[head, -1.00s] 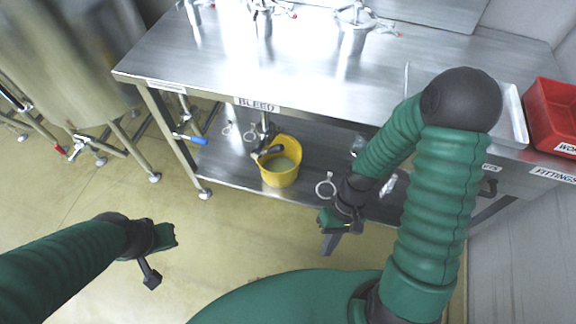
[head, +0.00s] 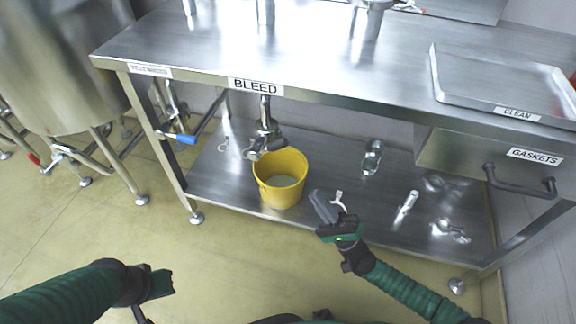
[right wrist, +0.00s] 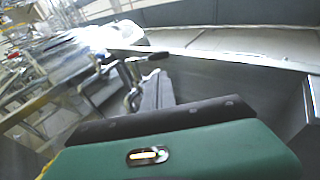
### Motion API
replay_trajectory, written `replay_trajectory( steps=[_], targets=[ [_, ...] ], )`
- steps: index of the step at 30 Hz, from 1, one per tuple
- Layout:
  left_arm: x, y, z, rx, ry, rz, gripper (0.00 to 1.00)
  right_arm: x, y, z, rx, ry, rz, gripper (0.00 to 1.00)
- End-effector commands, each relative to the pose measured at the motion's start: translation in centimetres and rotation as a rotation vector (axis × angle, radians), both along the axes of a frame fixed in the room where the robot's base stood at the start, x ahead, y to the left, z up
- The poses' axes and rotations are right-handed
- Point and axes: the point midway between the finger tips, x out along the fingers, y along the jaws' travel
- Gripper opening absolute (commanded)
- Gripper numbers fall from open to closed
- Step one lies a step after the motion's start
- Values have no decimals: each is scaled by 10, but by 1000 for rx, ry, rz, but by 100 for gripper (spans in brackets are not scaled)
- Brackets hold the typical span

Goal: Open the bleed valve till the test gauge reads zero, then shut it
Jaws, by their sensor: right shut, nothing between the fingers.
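The bleed valve (head: 265,142) is metal and hangs on a pipe under the table edge, below the BLEED label (head: 255,87). A yellow bucket (head: 271,190) with pale liquid in it stands on the lower shelf below the valve. My right gripper (head: 322,203) is shut and empty, to the right of the bucket and apart from the valve. My left gripper (head: 142,314) is low at the left, its fingertips cut off by the frame edge. I cannot make out a test gauge or its reading.
The steel table (head: 210,55) carries a tray (head: 500,88) marked CLEAN; a GASKETS drawer (head: 490,160) is below it. Loose metal fittings lie on the lower shelf (head: 225,178). A blue-handled valve (head: 182,138) and tank legs stand left. The floor in front is clear.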

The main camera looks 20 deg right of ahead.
Motion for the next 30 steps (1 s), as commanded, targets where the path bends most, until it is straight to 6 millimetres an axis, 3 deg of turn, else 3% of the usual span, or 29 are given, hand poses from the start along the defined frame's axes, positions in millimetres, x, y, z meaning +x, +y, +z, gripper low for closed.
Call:
replay_trajectory(
  steps=[18,30],
  targets=[
    [0,-1,-32,1,0,-1,0,60,53,87,-2,3,12,0],
    [0,-1,-33,1,0,-1,0,67,57,99,-2,4,10,0]
  ],
)
